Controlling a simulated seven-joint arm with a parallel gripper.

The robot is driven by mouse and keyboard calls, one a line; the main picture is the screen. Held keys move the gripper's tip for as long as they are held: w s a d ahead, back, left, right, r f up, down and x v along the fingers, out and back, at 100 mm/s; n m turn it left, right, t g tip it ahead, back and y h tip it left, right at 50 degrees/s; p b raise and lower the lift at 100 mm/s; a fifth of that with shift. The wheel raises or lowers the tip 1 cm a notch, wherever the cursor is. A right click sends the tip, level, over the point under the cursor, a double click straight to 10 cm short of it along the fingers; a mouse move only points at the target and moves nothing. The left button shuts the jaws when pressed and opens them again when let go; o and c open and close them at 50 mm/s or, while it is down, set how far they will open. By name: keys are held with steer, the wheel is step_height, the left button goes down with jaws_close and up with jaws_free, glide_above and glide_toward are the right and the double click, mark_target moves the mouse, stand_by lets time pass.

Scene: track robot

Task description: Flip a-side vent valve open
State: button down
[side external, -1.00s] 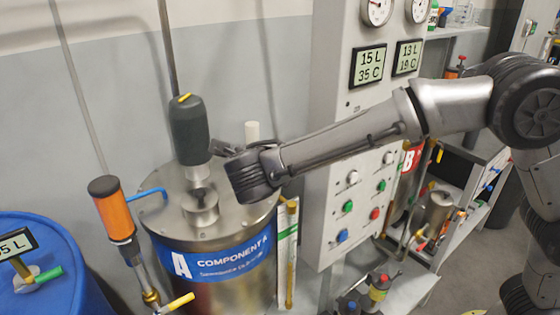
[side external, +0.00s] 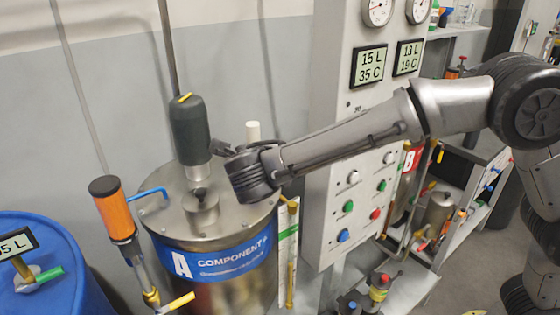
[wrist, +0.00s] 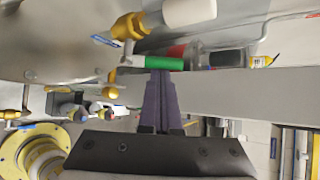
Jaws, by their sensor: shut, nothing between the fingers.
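A valve with a green handle (wrist: 157,62) and a brass body (wrist: 128,27) shows at the top of the wrist view. A white cylinder (wrist: 190,11) sits on its brass fitting. The white cylinder also shows in the side view (side external: 252,131), standing at the back of the component A tank lid (side external: 230,195). My gripper (wrist: 160,76) is shut and empty, its fingertips right at the green handle. I cannot tell whether they touch it. In the side view my wrist hides the handle and fingers.
A dark motor (side external: 188,130) stands on the lid left of my wrist. An orange cylinder (side external: 114,212) is at the tank's left. The control cabinet (side external: 335,215) stands close on the right. A blue drum (side external: 60,280) is at lower left.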

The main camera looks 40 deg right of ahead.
steer(key=shift+r, duration=0.1)
steer(key=shift+r, duration=0.7)
steer(key=s+a+r, duration=0.1)
steer(key=s+a, duration=0.3)
steer(key=s, duration=0.4)
steer(key=shift+a+r, duration=0.2)
steer(key=shift+r, duration=0.2)
steer(key=shift+s, duration=0.1)
